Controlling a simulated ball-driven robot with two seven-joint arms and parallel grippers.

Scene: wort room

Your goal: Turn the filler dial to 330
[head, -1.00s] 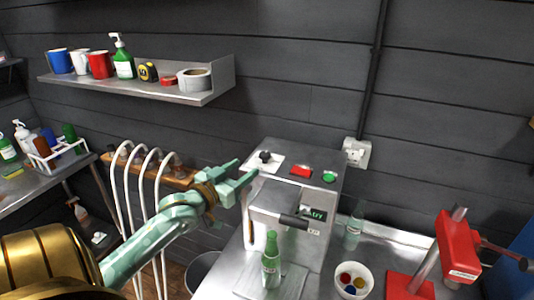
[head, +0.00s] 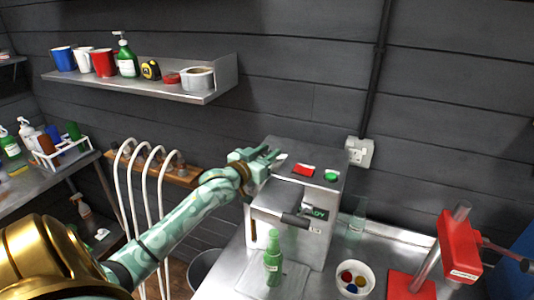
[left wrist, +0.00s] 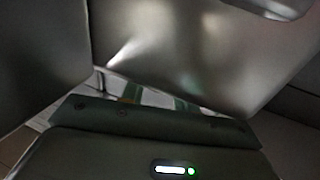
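The filler (head: 322,158) is a steel box on the bench, with a red button (head: 303,169) and a green button (head: 331,177) on top. Its small display (head: 319,213) is green and partly covered. My left gripper (head: 272,155) is at the top left of the filler, where the dial is. The dial is hidden behind the fingers, so its setting and any grip on it cannot be seen. The left wrist view shows mostly steel surfaces, with the pale green fingers (left wrist: 145,98) partly hidden and no dial visible. My right gripper is not in view.
A green bottle (head: 272,258) stands at the filler's front. A white bowl of caps (head: 354,278) and a red press (head: 458,245) stand to the right. Pale hoses (head: 122,190) hang left of the filler. A wall shelf (head: 150,84) with cups is above.

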